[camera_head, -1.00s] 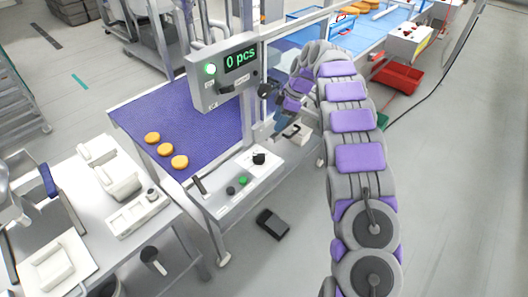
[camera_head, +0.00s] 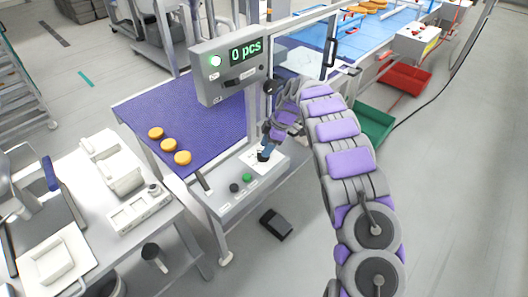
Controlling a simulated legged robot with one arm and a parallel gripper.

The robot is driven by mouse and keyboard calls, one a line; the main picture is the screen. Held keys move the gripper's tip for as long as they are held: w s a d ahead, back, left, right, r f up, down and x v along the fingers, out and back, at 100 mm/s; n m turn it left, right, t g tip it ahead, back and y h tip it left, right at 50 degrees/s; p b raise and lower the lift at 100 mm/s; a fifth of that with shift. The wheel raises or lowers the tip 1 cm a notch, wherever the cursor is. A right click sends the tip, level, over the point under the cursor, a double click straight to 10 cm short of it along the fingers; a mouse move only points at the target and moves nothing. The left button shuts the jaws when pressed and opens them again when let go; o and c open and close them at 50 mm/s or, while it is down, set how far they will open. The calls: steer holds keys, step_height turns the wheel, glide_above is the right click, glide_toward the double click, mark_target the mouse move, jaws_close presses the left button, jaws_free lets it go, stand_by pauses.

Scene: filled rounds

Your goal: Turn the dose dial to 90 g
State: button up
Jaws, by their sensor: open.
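The sloping control panel (camera_head: 220,203) of the machine carries a black lever, a black button (camera_head: 234,188), a green button (camera_head: 248,178) and a white plate (camera_head: 251,156) at its right end. The black dial seen on that plate earlier is now mostly hidden behind my gripper. My gripper (camera_head: 264,154) is open, with its blue fingers pointing down at the dial's place. I cannot tell whether they touch the dial. The scale marks are too small to read. The display box (camera_head: 228,70) above reads "0 pcs" beside a lit green lamp.
Several orange-brown rounds (camera_head: 168,146) lie on the purple belt (camera_head: 200,105) left of the panel. A black knob sits on the post near my wrist. A black pedal (camera_head: 276,224) lies on the floor. Red (camera_head: 402,78) and green (camera_head: 372,126) crates stand behind my arm.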

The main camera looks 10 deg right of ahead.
steer(key=shift+x, duration=1.25)
steer(key=shift+c, duration=0.2)
jaws_close()
